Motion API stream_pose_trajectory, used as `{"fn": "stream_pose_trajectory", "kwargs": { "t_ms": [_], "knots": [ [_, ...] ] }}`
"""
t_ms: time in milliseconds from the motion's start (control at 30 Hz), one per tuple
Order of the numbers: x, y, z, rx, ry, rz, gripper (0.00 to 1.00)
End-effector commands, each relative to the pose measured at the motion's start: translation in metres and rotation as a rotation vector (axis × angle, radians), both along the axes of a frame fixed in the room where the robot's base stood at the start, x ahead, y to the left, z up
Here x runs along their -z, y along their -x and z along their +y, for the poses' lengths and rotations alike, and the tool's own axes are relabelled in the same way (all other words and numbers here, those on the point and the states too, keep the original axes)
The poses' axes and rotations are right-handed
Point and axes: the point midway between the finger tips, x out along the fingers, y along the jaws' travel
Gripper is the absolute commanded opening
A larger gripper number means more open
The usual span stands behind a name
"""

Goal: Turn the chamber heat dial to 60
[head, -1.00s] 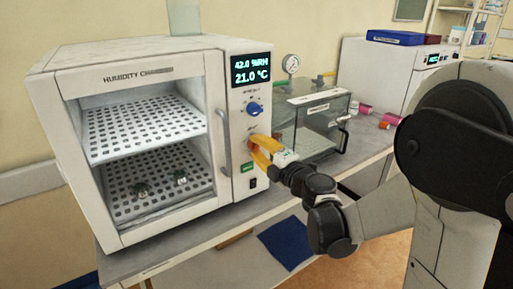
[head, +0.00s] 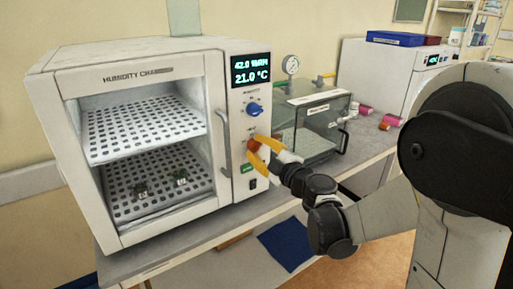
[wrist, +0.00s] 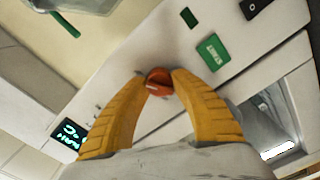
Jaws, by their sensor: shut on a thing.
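The humidity chamber (head: 132,80) stands on the bench at the left. Its display (head: 251,70) reads 42.0 %RH and 21.0 °C. On its right panel a blue dial (head: 254,109) sits below the display. The lower, orange-red dial (wrist: 160,78) is between the yellow fingertips of my gripper (wrist: 159,79) in the wrist view. The fingers are shut on its two sides, and a pale mark shows on its face.
A green START button (wrist: 212,52) and a dark switch (head: 252,184) sit below the dial. The chamber's door handle (head: 224,142) runs close left of my gripper. A clear box (head: 322,120) with a gauge (head: 291,65) stands to the right. Small pink and orange-brown items lie farther right.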

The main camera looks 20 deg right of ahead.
Motion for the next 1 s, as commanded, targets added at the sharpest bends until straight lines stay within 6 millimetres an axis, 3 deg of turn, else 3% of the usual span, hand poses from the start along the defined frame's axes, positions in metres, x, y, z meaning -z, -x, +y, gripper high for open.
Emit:
{"fn": "stream_pose_trajectory", "kwargs": {
  "t_ms": [333, 367, 433, 767, 867, 1000],
  "knots": [
    [0.0, 0.0, 0.0, -0.001, -0.004, 0.001, 0.0],
    [0.0, 0.0, 0.0, -0.001, -0.004, 0.001, 0.32],
    [0.0, 0.0, 0.0, 0.0, -0.004, 0.001, 0.54],
    [0.0, 0.001, -0.001, 0.0, -0.002, 0.001, 0.54],
    [0.0, 0.009, -0.004, 0.001, -0.002, 0.0, 0.54],
    [0.0, 0.035, -0.012, 0.004, -0.002, 0.0, 0.54]
  ]
}}
